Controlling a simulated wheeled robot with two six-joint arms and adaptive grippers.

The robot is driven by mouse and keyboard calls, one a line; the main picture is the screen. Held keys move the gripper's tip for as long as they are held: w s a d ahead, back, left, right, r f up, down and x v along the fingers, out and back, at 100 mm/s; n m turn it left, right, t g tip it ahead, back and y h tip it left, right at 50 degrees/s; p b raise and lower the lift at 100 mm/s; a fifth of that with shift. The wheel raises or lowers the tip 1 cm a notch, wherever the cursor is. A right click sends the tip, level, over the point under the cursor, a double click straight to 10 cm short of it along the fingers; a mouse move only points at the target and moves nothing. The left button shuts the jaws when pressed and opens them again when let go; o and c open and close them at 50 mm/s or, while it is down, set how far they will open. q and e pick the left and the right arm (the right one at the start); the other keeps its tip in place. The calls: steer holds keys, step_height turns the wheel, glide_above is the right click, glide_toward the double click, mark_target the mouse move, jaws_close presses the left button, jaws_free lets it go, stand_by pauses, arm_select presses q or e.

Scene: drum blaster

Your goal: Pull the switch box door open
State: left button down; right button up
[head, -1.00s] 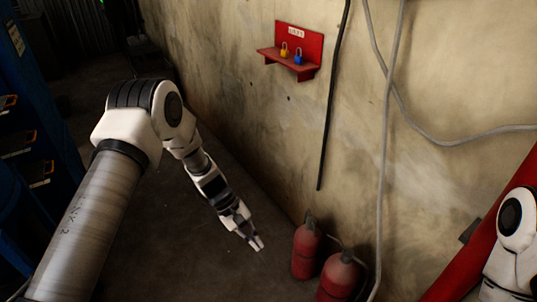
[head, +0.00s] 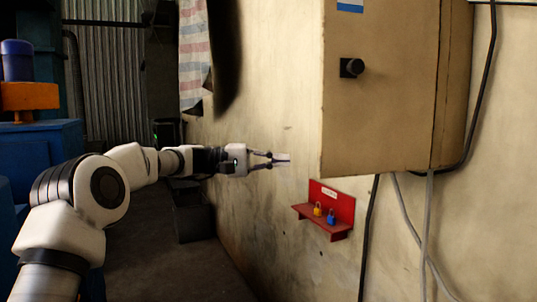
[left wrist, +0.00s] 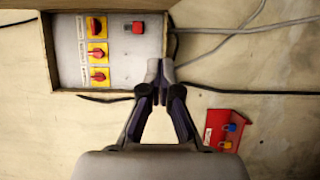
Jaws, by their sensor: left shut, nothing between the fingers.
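The beige switch box door (head: 385,100) stands open, swung out from the wall, with its outer face and black knob (head: 351,67) toward me in the head view. The open box's grey panel (left wrist: 110,70) shows in the left wrist view, with red rotary switches on yellow plates and a red button. The panel is hidden in the head view. My left gripper (head: 281,160) is shut and empty, left of the door's free edge and apart from it. Its closed fingertips (left wrist: 160,88) also show in the wrist view. My right gripper is not in view.
A red wall shelf (head: 335,208) with yellow and blue padlocks sits below the door. Cables (head: 410,220) hang below the box. A striped cloth (head: 194,50) hangs at the back. Blue equipment (head: 45,145) stands at the left.

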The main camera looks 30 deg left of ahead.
arm_select(q)
steer(key=s+d+p, duration=0.1)
steer(key=d+p, duration=0.2)
steer(key=d, duration=0.4)
steer(key=shift+s+p, duration=0.25)
steer(key=shift+p, duration=0.1)
steer(key=shift+w, duration=0.15)
